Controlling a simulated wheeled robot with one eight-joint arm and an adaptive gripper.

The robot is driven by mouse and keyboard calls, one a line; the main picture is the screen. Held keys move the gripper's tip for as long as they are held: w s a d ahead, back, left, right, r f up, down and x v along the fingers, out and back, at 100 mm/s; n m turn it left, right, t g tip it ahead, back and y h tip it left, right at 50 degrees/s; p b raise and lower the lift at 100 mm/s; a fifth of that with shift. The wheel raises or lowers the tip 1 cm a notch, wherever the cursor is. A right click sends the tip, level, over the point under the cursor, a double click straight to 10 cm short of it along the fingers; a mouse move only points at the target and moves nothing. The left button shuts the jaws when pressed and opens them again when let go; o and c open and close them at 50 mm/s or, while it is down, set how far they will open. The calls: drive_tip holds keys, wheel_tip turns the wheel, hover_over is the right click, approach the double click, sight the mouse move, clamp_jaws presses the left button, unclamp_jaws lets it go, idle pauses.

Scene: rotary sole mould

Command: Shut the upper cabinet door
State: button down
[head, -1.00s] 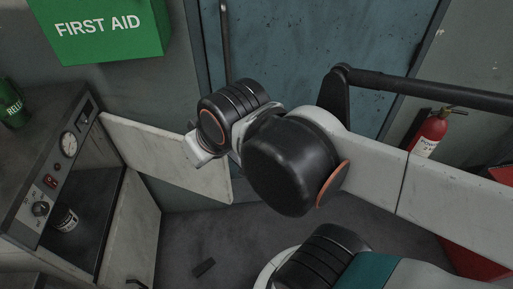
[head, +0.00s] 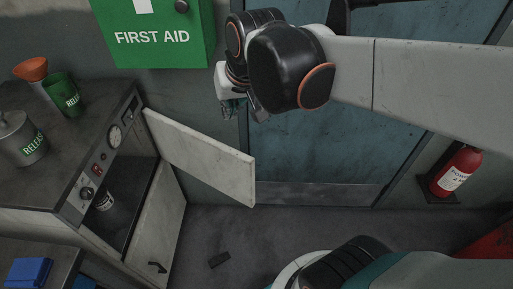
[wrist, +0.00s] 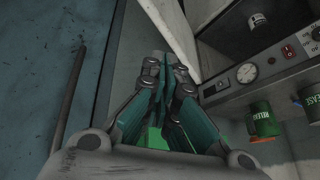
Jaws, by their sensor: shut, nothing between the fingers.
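The upper cabinet door (head: 205,160) is a pale, scuffed panel standing open, swung out to the right from the far side of the cabinet (head: 100,150). In the wrist view a pale panel (wrist: 178,30), which looks like this door, runs past the fingertips beside the cabinet opening. My gripper (head: 240,108) is shut and empty. In the head view it appears above and beyond the door's upper edge, apart from it in the picture. In the wrist view its teal fingers (wrist: 163,75) are together; whether they touch the panel I cannot tell.
A can (head: 107,201) stands inside the cabinet. A lower panel with a dark handle (head: 157,267) is below. A green first aid box (head: 160,38) hangs on the wall. Cups stand on the cabinet top. A blue door (head: 330,150) and fire extinguisher (head: 457,171) are right.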

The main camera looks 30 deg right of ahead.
drive_tip(key=w+d+r+m+p, duration=0.1)
drive_tip(key=w+d+r+p, duration=0.15)
drive_tip(key=w+r, duration=0.2)
drive_tip(key=w+d+f+m+g+y+p, duration=0.1)
drive_tip(key=w+d+f+m+g+p, duration=0.15)
drive_tip(key=d+f, duration=0.5)
drive_tip(key=w+d+f+m+g+y+p, duration=0.1)
drive_tip(key=w+d+f+m+g, duration=0.25)
drive_tip(key=f, duration=0.65)
drive_tip(key=s+d+f+m+g+y, duration=0.2)
drive_tip(key=s+d+f, duration=0.15)
drive_tip(key=f, duration=0.65)
drive_tip(key=s+a+f+b, duration=0.2)
drive_tip(key=a+f, duration=0.4)
drive_tip(key=f, duration=0.3)
drive_tip(key=shift+s+f+b, duration=0.25)
drive_tip(key=shift+s+b, duration=0.05)
drive_tip(key=shift+s, duration=0.6)
